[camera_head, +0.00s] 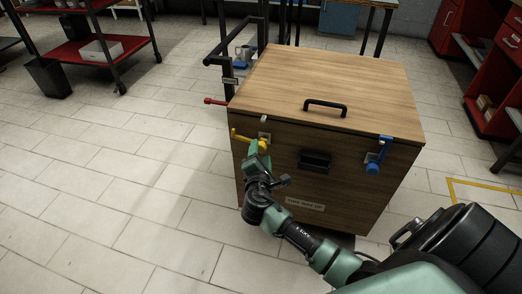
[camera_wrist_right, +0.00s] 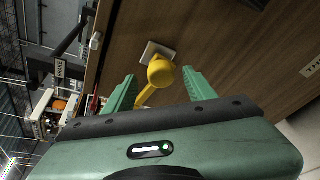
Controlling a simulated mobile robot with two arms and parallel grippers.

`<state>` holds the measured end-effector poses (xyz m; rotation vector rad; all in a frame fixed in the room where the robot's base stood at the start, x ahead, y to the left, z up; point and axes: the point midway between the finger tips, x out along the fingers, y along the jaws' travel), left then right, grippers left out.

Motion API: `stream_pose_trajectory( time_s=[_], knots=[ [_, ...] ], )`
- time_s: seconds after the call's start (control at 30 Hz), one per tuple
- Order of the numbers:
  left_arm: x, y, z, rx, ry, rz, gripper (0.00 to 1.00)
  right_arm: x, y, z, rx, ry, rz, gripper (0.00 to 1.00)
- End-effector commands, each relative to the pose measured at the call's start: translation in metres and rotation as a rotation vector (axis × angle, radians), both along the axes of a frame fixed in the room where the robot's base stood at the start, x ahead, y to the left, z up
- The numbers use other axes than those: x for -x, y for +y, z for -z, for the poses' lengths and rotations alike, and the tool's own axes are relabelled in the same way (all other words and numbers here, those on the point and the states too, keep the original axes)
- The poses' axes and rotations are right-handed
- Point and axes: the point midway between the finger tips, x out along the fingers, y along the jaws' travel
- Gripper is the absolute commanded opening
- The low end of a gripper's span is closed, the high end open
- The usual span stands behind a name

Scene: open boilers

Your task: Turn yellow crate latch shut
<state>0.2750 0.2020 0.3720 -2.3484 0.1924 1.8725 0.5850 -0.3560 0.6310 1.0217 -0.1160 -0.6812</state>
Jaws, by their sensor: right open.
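The wooden crate (camera_head: 290,150) stands on the tiled floor with its lid down. The yellow latch (camera_head: 241,136) is on the upper left of its front face, its arm pointing left and slightly up. My right gripper (camera_head: 262,152) is at the latch's pivot end. In the wrist view the latch's round yellow knob (camera_wrist_right: 160,72) and its arm sit between the two green fingers of my right gripper (camera_wrist_right: 158,76), which are open with gaps on both sides. Contact cannot be told. My left gripper is out of view.
A blue latch (camera_head: 378,156) is on the crate's front right, and a red latch (camera_head: 215,101) sticks out at its left side. The lid has a black handle (camera_head: 325,106). A black cart with a mug stands behind. Open floor lies left.

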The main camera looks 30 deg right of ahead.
Motion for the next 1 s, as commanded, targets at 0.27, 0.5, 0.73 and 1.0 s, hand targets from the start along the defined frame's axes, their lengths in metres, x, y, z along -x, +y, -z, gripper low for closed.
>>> stream_pose_trajectory(
  time_s=[0.27, 0.5, 0.73, 1.0],
  knots=[
    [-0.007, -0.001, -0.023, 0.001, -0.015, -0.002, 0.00, -0.029, -0.021, 0.009, -0.002, 0.000, 0.002, 0.55],
    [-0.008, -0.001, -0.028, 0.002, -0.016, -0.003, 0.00, -0.033, -0.024, 0.011, -0.005, 0.002, 0.000, 0.55],
    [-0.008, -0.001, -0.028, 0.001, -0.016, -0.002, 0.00, -0.033, -0.024, 0.010, -0.005, 0.001, -0.001, 0.22],
    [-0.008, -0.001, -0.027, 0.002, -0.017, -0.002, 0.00, -0.033, -0.023, 0.009, -0.004, -0.003, -0.003, 0.00]
  ],
)
